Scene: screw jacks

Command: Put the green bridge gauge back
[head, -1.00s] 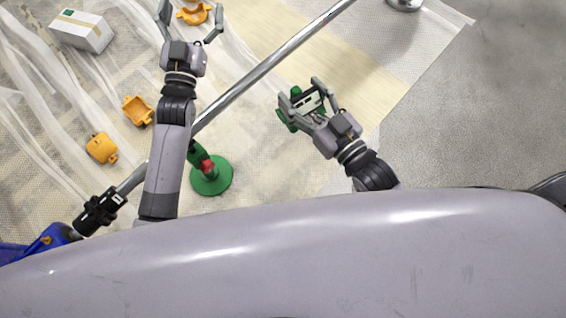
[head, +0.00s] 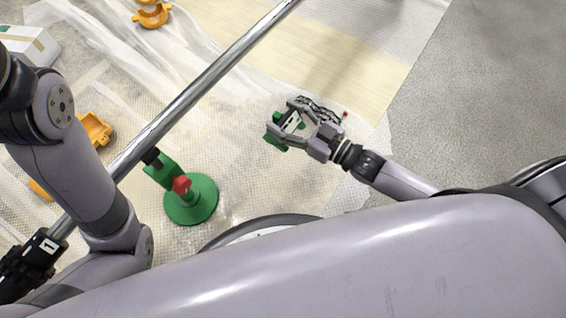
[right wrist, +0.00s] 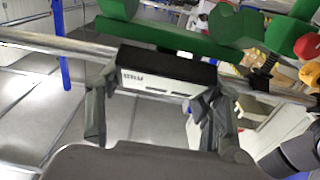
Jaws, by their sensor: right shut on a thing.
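The green bridge gauge (head: 274,131) is in my right gripper (head: 290,121), above the pale floor sheet and right of the long steel bar (head: 205,80). In the right wrist view the gauge's block (right wrist: 160,80), with a white face and dark top, lies between the two fingers (right wrist: 152,112). Green parts show behind the block. My right gripper is shut on the gauge.
A green screw jack (head: 192,200) with a red knob stands under the bar. Orange clamp pieces (head: 153,14) lie on the sheet, one more (head: 95,130) beside my left arm. Grey floor at right is clear.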

